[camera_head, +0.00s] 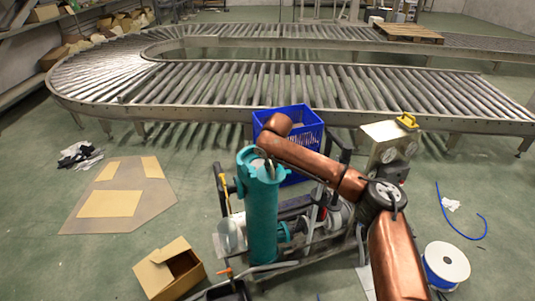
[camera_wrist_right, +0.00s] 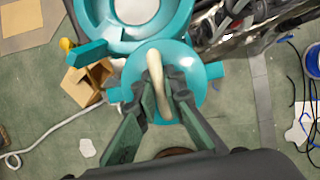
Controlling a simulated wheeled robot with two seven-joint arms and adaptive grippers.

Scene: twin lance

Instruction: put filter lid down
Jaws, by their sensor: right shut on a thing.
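The teal filter lid (camera_wrist_right: 190,65) is a round cap with side lugs and a cream loop handle (camera_wrist_right: 157,80). My right gripper (camera_wrist_right: 162,90) is shut on that handle, with the lid beyond its fingertips. The teal filter housing (camera_head: 262,222) stands upright in the head view, with my copper right arm reaching over its top. In the wrist view the housing (camera_wrist_right: 178,25) shows at the top, open, with a pale round part inside. The lid overlaps its near edge in that picture; I cannot tell whether they touch. My left gripper is not in view.
A blue crate (camera_head: 299,118) stands behind the housing, before a roller conveyor (camera_head: 230,85). Pipes and gauges crowd the housing's right side. An open cardboard box (camera_head: 165,272), flat cardboard (camera_head: 150,170) and a white spool (camera_head: 446,262) lie on the floor.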

